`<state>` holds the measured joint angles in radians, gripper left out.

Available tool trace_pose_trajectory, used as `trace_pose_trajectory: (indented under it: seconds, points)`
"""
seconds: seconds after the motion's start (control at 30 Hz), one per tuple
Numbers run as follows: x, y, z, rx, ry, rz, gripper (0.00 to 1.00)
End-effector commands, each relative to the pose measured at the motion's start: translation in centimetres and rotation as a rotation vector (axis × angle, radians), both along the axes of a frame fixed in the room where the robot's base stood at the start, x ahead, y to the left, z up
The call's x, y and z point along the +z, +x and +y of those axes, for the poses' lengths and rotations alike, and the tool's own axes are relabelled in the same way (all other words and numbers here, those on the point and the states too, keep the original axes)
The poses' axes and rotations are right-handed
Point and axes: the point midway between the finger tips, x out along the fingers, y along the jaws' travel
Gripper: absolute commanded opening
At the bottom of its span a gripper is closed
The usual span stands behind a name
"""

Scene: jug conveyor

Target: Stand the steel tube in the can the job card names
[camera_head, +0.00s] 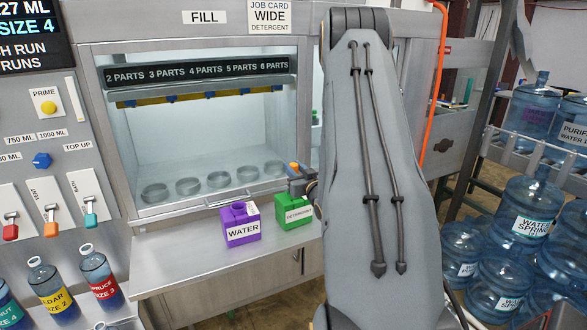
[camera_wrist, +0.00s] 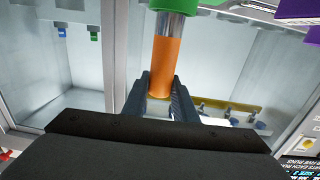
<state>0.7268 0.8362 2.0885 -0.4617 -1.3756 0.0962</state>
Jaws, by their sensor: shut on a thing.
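The job card (camera_head: 270,16) reads WIDE DETERGENT. A green can (camera_head: 293,212) labelled detergent stands on the counter, right of a purple can (camera_head: 240,224) labelled water. My gripper (camera_wrist: 160,92) is shut on the orange grip of the steel tube (camera_wrist: 172,28). The tube's orange end shows just above the green can in the head view (camera_head: 294,167). In the wrist view the steel part meets the green can's neck (camera_wrist: 174,5); how deep it sits inside is hidden. My arm hides the area right of the green can.
A filling cabinet with several round recesses (camera_head: 190,186) is behind the cans. Several small bottles (camera_head: 50,286) stand at front left. Large water jugs (camera_head: 530,215) are on racks at right. The counter front (camera_head: 200,268) is bare.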

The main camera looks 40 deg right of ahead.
Motion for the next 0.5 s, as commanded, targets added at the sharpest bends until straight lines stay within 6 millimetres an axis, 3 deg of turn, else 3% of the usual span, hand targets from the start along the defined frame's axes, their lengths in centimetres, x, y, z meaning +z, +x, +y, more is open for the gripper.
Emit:
trace_pose_trajectory:
  seconds: [0.13,0.17,0.27,0.5]
  points:
    - [-0.16,0.00,-0.01,0.000,0.000,-0.001,0.00]
    - [-0.18,-0.01,-0.01,0.000,0.000,0.000,0.29]
    - [-0.16,-0.01,-0.01,0.000,0.000,0.000,0.44]
    - [-0.15,0.00,-0.01,0.000,0.000,0.000,0.44]
